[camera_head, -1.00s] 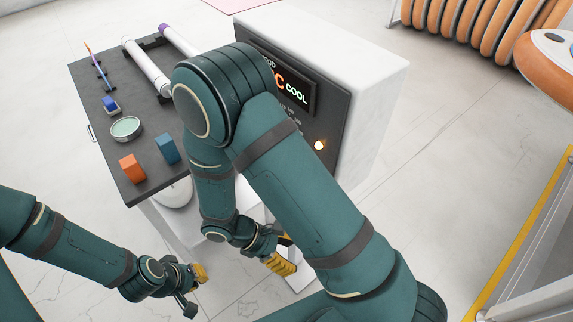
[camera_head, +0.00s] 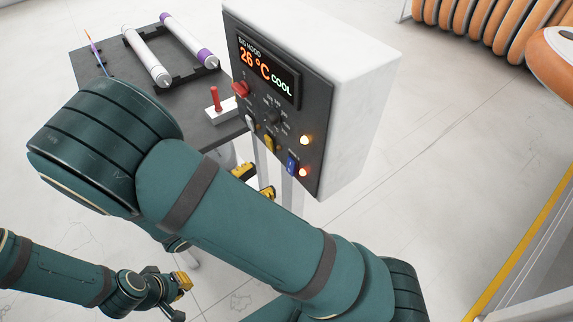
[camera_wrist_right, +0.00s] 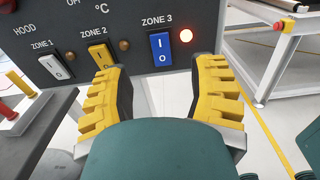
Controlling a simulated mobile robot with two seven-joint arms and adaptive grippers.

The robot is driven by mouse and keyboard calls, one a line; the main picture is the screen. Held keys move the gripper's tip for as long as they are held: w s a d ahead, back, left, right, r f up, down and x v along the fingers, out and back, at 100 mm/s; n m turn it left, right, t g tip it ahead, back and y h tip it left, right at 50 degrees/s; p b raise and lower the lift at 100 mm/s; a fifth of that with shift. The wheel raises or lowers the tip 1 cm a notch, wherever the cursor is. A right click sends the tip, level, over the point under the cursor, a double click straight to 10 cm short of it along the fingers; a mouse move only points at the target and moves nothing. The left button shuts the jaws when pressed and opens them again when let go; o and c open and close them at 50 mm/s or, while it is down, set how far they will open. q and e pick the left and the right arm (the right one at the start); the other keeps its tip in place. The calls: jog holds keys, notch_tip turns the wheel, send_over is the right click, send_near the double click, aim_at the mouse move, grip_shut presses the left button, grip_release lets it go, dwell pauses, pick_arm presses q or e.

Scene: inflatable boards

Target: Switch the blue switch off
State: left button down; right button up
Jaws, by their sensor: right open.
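The blue switch (camera_head: 292,163) sits at the lower right of the dark control panel (camera_head: 318,115), beside a lit red lamp (camera_head: 303,172). In the right wrist view the blue switch (camera_wrist_right: 160,48) is under the "ZONE 3" label, marked I above O. Its lamp (camera_wrist_right: 186,36) glows; which half is pressed in is unclear. My right gripper (camera_wrist_right: 160,72) is open and empty, its yellow fingers either side of and below the switch, apparently not touching it. In the head view the right gripper (camera_head: 255,183) is left of and below the switch. My left gripper (camera_head: 181,284) is low at left; its jaw state is unclear.
A yellow switch (camera_wrist_right: 102,56) and a white switch (camera_wrist_right: 54,66) sit left of the blue one. A red stick on a white base (camera_head: 216,100) and white rollers (camera_head: 148,58) stand on the dark table (camera_head: 105,72).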

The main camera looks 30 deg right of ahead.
aim_at(290, 164)
jog(key=d, duration=0.7)
jog(key=shift+w+d+b, duration=0.3)
grip_shut()
